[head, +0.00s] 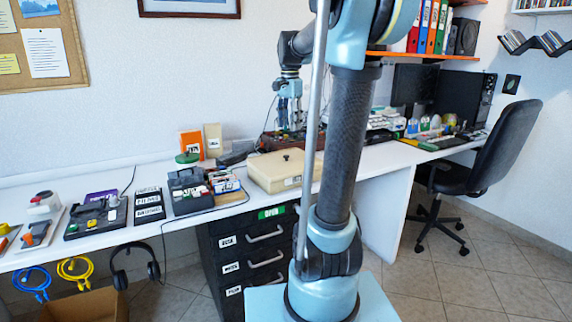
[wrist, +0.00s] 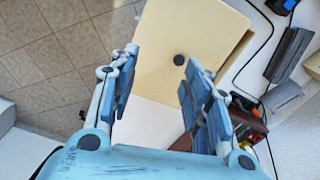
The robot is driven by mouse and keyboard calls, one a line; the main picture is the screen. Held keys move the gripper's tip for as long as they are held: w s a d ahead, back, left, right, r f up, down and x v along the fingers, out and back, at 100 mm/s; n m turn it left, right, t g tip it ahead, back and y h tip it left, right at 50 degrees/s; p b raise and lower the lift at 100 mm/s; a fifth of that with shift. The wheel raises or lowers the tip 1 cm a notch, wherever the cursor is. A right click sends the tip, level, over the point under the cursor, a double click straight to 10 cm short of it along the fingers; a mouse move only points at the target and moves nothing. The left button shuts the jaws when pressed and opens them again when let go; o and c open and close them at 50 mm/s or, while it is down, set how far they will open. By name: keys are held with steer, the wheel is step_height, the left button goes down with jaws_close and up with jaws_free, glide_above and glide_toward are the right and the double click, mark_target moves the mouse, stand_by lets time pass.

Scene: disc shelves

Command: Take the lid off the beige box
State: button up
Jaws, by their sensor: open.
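The beige box (head: 292,184) sits on the white desk, with its flat beige lid (head: 268,163) on it. A dark round knob (head: 286,157) is in the middle of the lid. In the wrist view the lid (wrist: 200,22) fills the top middle, and its knob (wrist: 179,60) shows between the finger ends. My gripper (head: 290,126) is open and empty, pointing down above the desk behind the box in the head view. In the wrist view my gripper's (wrist: 161,60) two blue fingers are spread apart and do not touch the knob.
Black organiser trays (head: 188,190) and small boxes stand left of the beige box. A dark red tray (head: 280,141) with items lies behind it, near my gripper. A black drawer unit (head: 250,255) is below. An office chair (head: 495,155) stands right.

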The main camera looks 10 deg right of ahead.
steer(key=r+m, duration=0.2)
glide_above(286, 158)
steer(key=w, duration=0.1)
steer(key=f, duration=1.7)
steer(key=shift+w+d+f, duration=0.15)
steer(key=shift+w, duration=0.05)
jaws_close()
